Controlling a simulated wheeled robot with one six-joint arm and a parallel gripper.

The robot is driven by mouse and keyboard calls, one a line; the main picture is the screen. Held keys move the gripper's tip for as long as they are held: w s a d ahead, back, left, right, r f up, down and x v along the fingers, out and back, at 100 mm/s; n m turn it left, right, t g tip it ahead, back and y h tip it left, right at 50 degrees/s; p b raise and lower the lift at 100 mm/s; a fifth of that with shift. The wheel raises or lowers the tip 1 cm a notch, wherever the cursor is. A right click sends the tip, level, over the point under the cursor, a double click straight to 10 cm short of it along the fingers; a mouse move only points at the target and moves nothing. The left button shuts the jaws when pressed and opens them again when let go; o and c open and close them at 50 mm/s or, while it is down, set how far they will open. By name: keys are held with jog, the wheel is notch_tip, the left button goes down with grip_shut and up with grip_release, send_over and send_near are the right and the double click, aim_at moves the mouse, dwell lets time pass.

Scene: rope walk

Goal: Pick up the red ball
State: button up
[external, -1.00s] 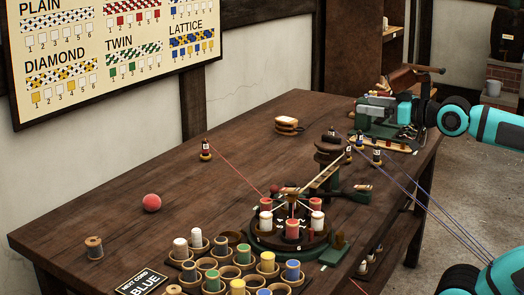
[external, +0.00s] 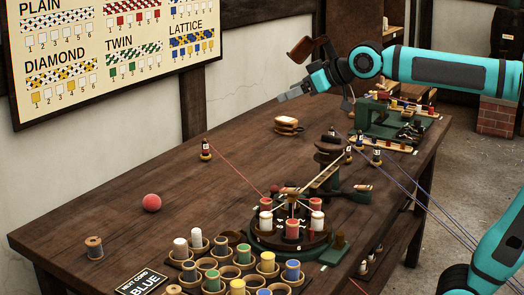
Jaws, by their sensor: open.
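The red ball (external: 152,203) is a matte ball resting on the left part of the dark wooden table (external: 110,225). Nothing touches it. My gripper (external: 284,97) is raised above the far part of the table, well to the right of the ball and farther back. It points left, is open, and holds nothing that I can see; its far finger is hard to make out.
A braiding stand (external: 290,236) with several bobbins fills the middle right, with a red cord (external: 235,170) running to a small post (external: 206,150). Bare table surrounds the ball.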

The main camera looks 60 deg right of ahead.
jog(key=w+a+f+n+g, duration=0.15)
jog(key=w+a, duration=0.25)
jog(key=w, duration=0.4)
jog(key=w+a+f+g, duration=0.3)
jog(key=w+a, duration=0.1)
jog(key=w, duration=0.4)
jog(key=n+g, duration=0.1)
jog(key=g, duration=0.3)
send_near(153, 196)
jog(key=x, duration=0.5)
jog(key=shift+w, duration=0.1)
jog(key=shift+x, duration=2.7)
jog(key=shift+d, duration=0.2)
jog(key=c, duration=1.1)
